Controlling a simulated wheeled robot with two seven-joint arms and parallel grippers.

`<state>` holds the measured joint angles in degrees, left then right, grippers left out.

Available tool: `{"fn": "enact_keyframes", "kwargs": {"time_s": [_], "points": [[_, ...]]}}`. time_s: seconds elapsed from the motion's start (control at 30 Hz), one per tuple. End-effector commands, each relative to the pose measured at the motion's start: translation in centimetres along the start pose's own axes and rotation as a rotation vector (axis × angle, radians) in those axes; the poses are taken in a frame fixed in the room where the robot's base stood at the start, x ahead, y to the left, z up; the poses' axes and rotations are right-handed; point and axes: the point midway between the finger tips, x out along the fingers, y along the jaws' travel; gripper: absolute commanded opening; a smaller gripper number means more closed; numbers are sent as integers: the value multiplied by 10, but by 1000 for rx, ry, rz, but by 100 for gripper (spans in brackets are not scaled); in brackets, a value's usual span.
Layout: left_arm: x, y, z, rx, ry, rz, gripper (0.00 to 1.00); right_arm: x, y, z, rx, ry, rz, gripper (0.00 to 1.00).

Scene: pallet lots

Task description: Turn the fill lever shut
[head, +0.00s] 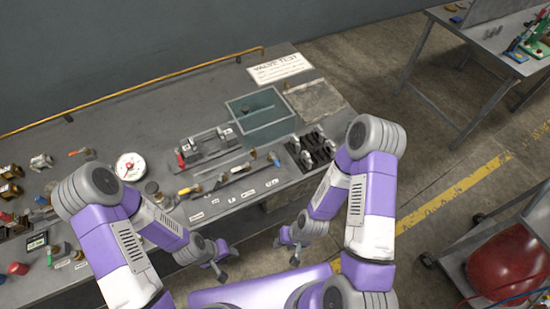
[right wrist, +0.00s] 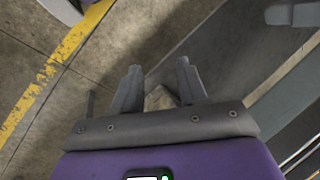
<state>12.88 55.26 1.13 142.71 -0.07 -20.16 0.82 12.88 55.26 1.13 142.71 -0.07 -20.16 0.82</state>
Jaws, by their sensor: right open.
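On the workbench, a valve rig carries a red lever handle (head: 181,160), a yellow lever handle (head: 190,190) and a blue handle (head: 275,158) along its pipes. The labels are too small to read, so I cannot tell which one is the fill lever. My left gripper (head: 228,266) is in front of the bench's near edge, empty, its fingertips apart. My right gripper (head: 285,253) is also in front of the bench, open and empty. It also shows in the right wrist view (right wrist: 160,88), above the floor. Neither gripper touches a lever.
A grey-green open tank (head: 262,131) stands behind the pipes, near a "VALVE TEST" sign (head: 279,68). A round gauge (head: 130,167) and several fittings lie left. A dark rack (head: 312,148) sits at the right end. A cart with a red rounded object (head: 510,262) stands right.

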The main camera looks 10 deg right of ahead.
Motion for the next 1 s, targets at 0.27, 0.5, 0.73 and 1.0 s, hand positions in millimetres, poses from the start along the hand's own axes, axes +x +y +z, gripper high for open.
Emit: {"fn": "enact_keyframes", "kwargs": {"time_s": [0.27,0.5,0.73,1.0], "points": [[-2,1,0,0,0,0,40,-2,-1,-2,-5,0,1,40],[-46,17,2,0,0,0,40,-52,-28,-63,-150,-12,55,40],[-88,33,4,1,1,0,40,-141,-73,-151,-351,-35,182,40],[-83,31,4,0,0,0,40,-212,-110,-212,-475,-42,328,40]]}}
